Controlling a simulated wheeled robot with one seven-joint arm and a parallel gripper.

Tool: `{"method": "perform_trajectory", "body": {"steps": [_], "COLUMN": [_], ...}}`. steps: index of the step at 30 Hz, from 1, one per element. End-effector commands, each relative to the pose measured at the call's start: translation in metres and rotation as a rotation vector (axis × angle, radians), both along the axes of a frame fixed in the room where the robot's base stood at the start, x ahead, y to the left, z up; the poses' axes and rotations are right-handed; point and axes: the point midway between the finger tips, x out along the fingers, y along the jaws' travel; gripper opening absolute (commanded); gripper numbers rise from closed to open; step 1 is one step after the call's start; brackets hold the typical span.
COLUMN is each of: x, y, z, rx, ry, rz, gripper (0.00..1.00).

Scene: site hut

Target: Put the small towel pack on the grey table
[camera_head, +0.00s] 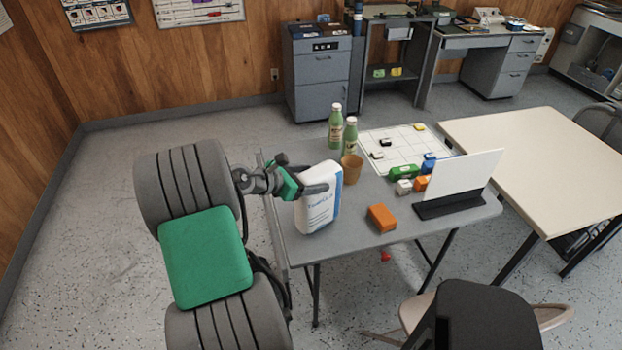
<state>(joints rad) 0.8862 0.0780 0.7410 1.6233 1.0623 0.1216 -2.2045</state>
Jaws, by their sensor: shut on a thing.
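The small towel pack (318,207) is white with a blue side and printed lettering. It is upright at the left end of the grey table (345,247). My gripper (308,188) is shut on the pack near its upper part, reaching in from the left. The pack's lower end appears at the tabletop; I cannot tell whether it touches the surface. Part of the pack's left face is hidden by my gripper.
On the grey table are two green bottles (335,127), a brown cup (352,169), an orange block (381,218), several coloured blocks and a white panel on a black stand (449,208). A cream table (545,160) adjoins at right. A chair (485,318) stands in front.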

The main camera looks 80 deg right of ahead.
Motion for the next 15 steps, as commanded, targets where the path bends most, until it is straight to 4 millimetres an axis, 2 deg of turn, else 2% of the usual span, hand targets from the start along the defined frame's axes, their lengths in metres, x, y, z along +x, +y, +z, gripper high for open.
{"method": "perform_trajectory", "body": {"steps": [10, 11, 15], "x": [0.0005, 0.0004, 0.0005], "y": [-0.0005, -0.0002, -0.0002], "z": [-0.0063, -0.0079, -0.0074], "rx": [-0.005, -0.002, -0.003], "ry": [-0.002, -0.001, -0.002], "rz": [0.0, 0.0, -0.001], "gripper": [0.0, 0.71, 0.83]}}
